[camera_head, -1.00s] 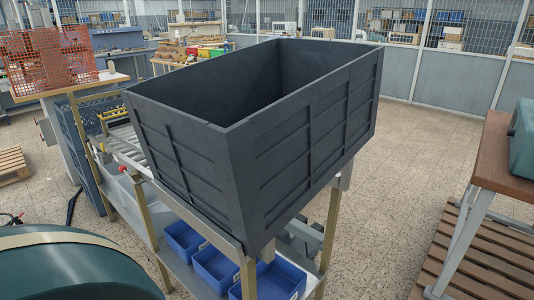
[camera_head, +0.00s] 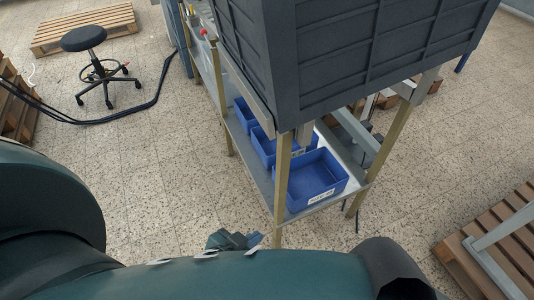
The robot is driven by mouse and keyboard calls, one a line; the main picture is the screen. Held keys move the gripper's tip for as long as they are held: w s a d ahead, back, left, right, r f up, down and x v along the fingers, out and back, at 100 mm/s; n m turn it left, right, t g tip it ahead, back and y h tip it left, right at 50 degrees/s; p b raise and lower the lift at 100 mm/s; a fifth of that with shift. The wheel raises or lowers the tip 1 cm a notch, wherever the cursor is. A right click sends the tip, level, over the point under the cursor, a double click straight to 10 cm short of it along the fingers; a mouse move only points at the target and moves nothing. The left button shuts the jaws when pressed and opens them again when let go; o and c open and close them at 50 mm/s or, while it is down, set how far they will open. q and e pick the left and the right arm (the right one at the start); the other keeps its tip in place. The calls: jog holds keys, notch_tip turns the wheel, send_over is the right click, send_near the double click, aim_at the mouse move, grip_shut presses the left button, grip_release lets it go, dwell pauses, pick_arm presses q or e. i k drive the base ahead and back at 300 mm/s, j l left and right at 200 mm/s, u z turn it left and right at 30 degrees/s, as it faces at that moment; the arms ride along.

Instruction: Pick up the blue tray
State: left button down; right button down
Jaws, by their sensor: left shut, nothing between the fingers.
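Three blue trays sit on the lower shelf of a metal rack. The nearest blue tray (camera_head: 316,184) is open-topped, looks empty, and has a white label on its front. The middle blue tray (camera_head: 263,147) is partly hidden by a rack leg, and the far blue tray (camera_head: 243,112) by the big bin. My left gripper (camera_head: 236,241) shows just beyond my teal arm, in front of and below the shelf. It is shut and empty, apart from the trays and partly hidden by the arm. My right gripper is not in view.
A large dark grey bin (camera_head: 370,50) sits on top of the rack, over the trays. Rack legs (camera_head: 282,190) stand at the shelf corners. A black stool (camera_head: 84,40) and wooden pallets (camera_head: 490,245) stand on the speckled floor. Open floor lies left of the rack.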

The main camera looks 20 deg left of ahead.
aim_at(309, 179)
jog(key=l+u, duration=1)
jog(key=k+l, duration=0.15)
jog(key=l, duration=0.15)
jog(key=k, duration=0.8)
jog(key=l+u, duration=0.05)
